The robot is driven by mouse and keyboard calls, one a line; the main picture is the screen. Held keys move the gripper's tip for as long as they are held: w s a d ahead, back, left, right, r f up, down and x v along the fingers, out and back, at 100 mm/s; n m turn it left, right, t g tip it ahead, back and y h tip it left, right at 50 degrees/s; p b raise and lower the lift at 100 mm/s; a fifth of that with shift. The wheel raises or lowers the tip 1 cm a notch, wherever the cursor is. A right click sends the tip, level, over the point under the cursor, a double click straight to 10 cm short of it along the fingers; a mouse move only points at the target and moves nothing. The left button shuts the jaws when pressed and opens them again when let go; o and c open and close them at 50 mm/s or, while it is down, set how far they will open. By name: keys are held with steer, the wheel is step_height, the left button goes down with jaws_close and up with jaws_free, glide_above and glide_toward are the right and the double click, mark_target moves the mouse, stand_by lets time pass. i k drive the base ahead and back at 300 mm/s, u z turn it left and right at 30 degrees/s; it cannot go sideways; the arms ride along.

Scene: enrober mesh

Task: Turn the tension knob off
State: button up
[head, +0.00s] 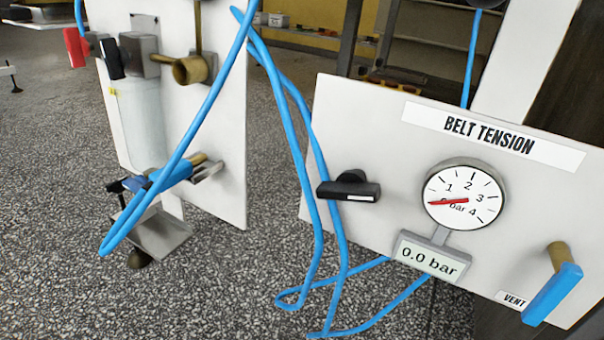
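A white panel (340,115) labelled BELT TENSION (488,137) stands on the right. A black bar-shaped knob (348,190) sits at its left; I take it to be the tension knob. Its bar lies nearly level, with a pale mark near its right end. The round gauge (464,196) right of it has its red needle pointing left, near zero. The display (430,257) below reads 0.0 bar. A blue-handled valve (553,293) beside the VENT label (511,299) is at the lower right. My gripper is not in view.
Blue hoses (300,190) hang between the panels and loop below and just left of the knob. A second white panel (222,130) at left carries a red-handled valve (74,47), a clear cylinder (140,125) and brass fittings. Speckled floor (60,200) is open at left.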

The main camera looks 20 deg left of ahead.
mark_target(352, 186)
steer(key=z, duration=0.8)
steer(key=i, duration=0.15)
steer(key=u, duration=3.05)
steer(key=i, duration=0.45)
steer(key=u, duration=1.8)
steer(key=i, duration=0.2)
steer(key=z, duration=3.95)
